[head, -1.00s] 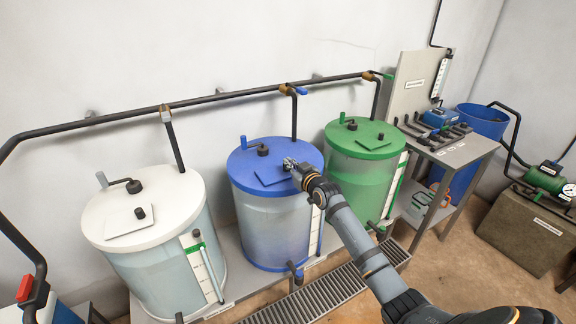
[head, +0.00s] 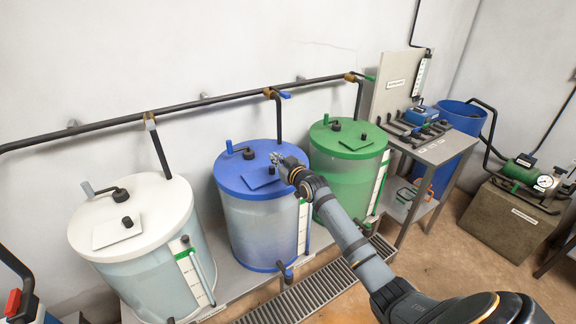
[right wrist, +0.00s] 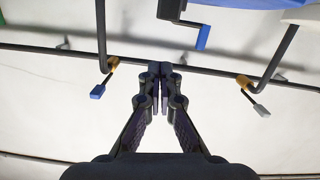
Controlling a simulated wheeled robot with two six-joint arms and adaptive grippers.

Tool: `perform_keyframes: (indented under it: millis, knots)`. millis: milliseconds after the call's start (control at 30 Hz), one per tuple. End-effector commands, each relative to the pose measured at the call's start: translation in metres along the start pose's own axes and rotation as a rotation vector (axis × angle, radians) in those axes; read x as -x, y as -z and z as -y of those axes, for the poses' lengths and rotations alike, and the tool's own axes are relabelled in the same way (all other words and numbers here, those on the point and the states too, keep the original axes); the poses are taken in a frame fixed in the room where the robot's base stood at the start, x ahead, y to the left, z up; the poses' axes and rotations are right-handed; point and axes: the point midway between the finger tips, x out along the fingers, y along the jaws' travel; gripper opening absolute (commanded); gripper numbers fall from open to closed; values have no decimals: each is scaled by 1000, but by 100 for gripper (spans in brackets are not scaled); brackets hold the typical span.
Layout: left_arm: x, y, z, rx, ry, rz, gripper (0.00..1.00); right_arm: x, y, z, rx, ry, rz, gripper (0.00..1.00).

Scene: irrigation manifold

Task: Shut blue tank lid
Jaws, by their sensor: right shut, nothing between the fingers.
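The blue tank (head: 262,225) stands between a white tank and a green tank. Its square blue lid (head: 259,178) is on the tank top near the front and looks flat or nearly flat; I cannot tell whether it is fully seated. My right gripper (head: 277,158) is just above and behind the lid's right side, apart from it as far as I can see. It is shut and empty; the right wrist view shows its fingertips (right wrist: 160,70) together, pointing towards the wall pipe. My left gripper is not in view.
A black fitting (head: 249,153) and a blue handle (head: 229,146) stand on the blue tank top behind the lid. A dark pipe (head: 200,102) runs along the wall. The white tank (head: 150,215) and green tank (head: 345,180) stand close on either side.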

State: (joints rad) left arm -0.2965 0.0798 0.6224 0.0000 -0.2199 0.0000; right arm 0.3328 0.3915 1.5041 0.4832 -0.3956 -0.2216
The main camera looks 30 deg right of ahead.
Motion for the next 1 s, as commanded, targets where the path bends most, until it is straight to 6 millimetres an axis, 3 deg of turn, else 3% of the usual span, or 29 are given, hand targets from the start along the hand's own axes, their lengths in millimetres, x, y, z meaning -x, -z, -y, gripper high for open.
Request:
perform_keyframes:
  millis: [33, 200, 400, 867, 933, 1000]
  knots:
    - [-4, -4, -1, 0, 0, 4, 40, 15, -8, -1, 10, 0, 6, 0]
    - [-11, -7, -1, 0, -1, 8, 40, 60, -8, -1, 15, 1, 5, 0]
    - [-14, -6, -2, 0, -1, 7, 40, 90, -6, -2, 10, -1, 5, 0]
    - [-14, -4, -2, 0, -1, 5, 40, 98, -4, -1, 2, 1, 2, 0]
    - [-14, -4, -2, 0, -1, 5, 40, 97, -12, -3, 0, -5, 14, 0]
    - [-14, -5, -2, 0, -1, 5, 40, 94, -36, -9, -6, -22, 50, 0]
